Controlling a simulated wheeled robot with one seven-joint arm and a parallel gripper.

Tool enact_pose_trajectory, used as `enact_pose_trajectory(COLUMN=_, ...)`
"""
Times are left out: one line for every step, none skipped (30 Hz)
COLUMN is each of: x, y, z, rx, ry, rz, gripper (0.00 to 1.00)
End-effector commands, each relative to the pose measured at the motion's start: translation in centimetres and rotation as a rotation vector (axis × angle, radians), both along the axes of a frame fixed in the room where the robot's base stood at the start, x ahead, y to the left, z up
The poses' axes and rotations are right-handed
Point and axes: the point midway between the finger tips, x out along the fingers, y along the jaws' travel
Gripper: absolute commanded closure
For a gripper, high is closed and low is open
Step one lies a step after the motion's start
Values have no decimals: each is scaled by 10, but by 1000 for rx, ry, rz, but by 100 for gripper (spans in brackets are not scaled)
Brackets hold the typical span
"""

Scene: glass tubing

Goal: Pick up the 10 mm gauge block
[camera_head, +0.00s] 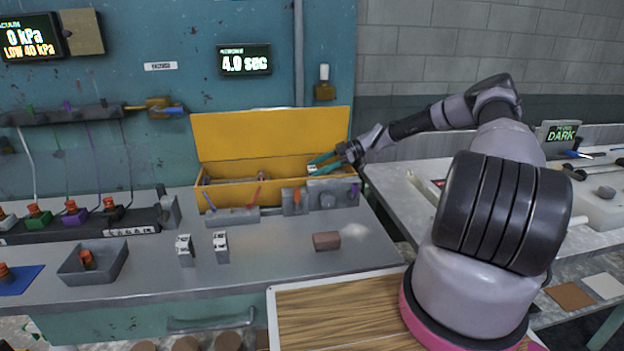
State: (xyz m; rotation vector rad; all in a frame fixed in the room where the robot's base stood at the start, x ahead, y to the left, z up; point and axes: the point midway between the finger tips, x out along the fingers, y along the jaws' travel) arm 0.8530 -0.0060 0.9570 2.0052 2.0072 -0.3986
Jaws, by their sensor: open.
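Two small grey blocks with pale, marked faces stand on the metal bench: a left block (185,250) and a right block (220,246). They look like gauge blocks, but their markings are too small to read, so I cannot tell which is the 10 mm one. My gripper (313,164) has teal fingers and is open. It is at the right part of the yellow box, behind and to the right of both blocks and apart from them. Whether anything lies between the fingers is unclear.
The open yellow box (270,134) stands at the back of the bench (270,272), with small grey fixtures before it. A brown block (327,241) lies to the right. A grey tray (93,262) holds an orange-topped part at left. Bench around the two blocks is mostly clear.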

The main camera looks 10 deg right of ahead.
Motion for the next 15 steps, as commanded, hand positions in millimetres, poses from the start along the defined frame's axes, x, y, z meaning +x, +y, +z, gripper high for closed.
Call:
enact_pose_trajectory(x=0, y=5, z=-2, rx=0, ry=0, rz=0, gripper=15)
enact_pose_trajectory(x=0, y=6, z=-3, rx=-1, ry=0, rz=-1, gripper=15)
enact_pose_trajectory(x=0, y=7, z=-3, rx=-1, ry=0, rz=-1, gripper=15)
enact_pose_trajectory(x=0, y=7, z=-3, rx=-1, ry=-1, rz=-2, gripper=15)
enact_pose_trajectory(x=0, y=7, z=-3, rx=-1, ry=-1, rz=-2, gripper=15)
enact_pose_trajectory(x=0, y=7, z=-3, rx=-1, ry=-1, rz=-2, gripper=15)
enact_pose_trajectory(x=0, y=7, z=-3, rx=-1, ry=-1, rz=-2, gripper=15)
enact_pose_trajectory(x=0, y=7, z=-3, rx=-1, ry=-1, rz=-2, gripper=15)
enact_pose_trajectory(x=0, y=7, z=-3, rx=-1, ry=-1, rz=-2, gripper=26)
enact_pose_trajectory(x=0, y=7, z=-3, rx=-1, ry=0, rz=-1, gripper=38)
enact_pose_trajectory(x=0, y=7, z=-3, rx=-1, ry=0, rz=-1, gripper=49)
enact_pose_trajectory(x=0, y=7, z=-3, rx=-1, ry=0, rz=-1, gripper=65)
enact_pose_trajectory(x=0, y=7, z=-3, rx=-1, ry=0, rz=-1, gripper=76)
enact_pose_trajectory(x=0, y=7, z=-3, rx=-1, ry=0, rz=-1, gripper=88)
enact_pose_trajectory(x=0, y=7, z=-3, rx=-1, ry=0, rz=-1, gripper=100)
